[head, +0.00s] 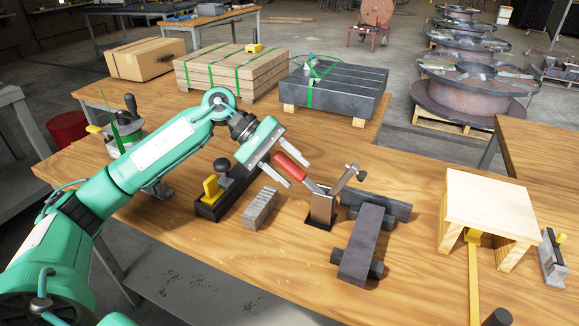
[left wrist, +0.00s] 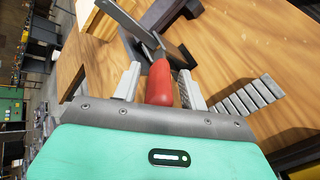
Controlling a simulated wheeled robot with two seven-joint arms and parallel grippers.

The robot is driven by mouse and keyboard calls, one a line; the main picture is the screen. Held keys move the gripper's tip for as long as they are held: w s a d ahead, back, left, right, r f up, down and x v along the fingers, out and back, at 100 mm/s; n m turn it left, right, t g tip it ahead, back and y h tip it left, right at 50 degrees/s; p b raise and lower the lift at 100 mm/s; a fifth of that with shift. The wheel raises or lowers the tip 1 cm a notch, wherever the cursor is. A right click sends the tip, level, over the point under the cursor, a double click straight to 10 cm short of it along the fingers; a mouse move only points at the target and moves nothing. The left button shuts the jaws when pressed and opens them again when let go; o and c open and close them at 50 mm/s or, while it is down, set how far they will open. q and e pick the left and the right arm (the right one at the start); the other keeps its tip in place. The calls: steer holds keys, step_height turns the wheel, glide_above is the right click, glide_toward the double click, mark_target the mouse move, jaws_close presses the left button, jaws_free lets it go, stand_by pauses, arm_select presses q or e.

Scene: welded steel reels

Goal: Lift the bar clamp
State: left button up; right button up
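The clamp with a red handle (head: 290,167) and a grey metal body (head: 322,207) stands on the wooden table; I take it for the bar clamp. Its handle slants up toward my left gripper (head: 281,160). In the left wrist view the red handle (left wrist: 160,84) lies between the two pale fingers of my left gripper (left wrist: 160,82). The fingers are apart, with a narrow gap on each side of the handle. The clamp's metal arm reaches away beyond the handle. My right gripper is not in view.
A small wooden stand (head: 492,205) is farther right. The table front is mostly clear.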

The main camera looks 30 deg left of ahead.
arm_select(q)
steer(key=b+v, duration=0.1)
steer(key=v, duration=1.2)
steer(key=shift+a+r, duration=0.2)
steer(key=shift+a, duration=0.1)
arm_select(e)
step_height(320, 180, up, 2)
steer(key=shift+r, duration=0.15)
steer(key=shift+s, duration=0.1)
